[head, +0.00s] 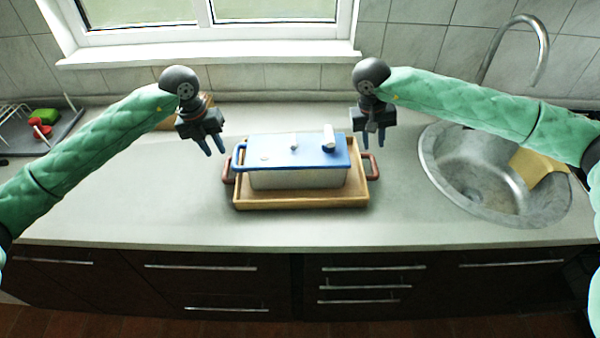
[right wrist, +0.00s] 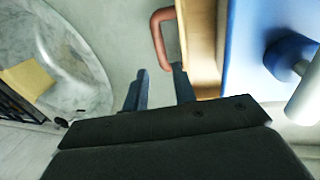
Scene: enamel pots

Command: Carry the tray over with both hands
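A wooden tray (head: 300,203) with reddish-brown handles stands on the counter. On it sits a white enamel pot (head: 298,180) with a blue lid (head: 270,150). The tray's left handle (head: 227,172) and right handle (head: 373,166) stick out at its ends. My left gripper (head: 214,145) is open and empty, above and left of the left handle. My right gripper (head: 373,138) is above the right handle; in the right wrist view its fingers (right wrist: 158,90) are apart with nothing between them, and the red handle (right wrist: 157,40) lies just beyond the fingertips.
A dish rack (head: 15,115) and a dark mat with red and green items are at the far left. The counter (head: 150,205) left of the tray is clear.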

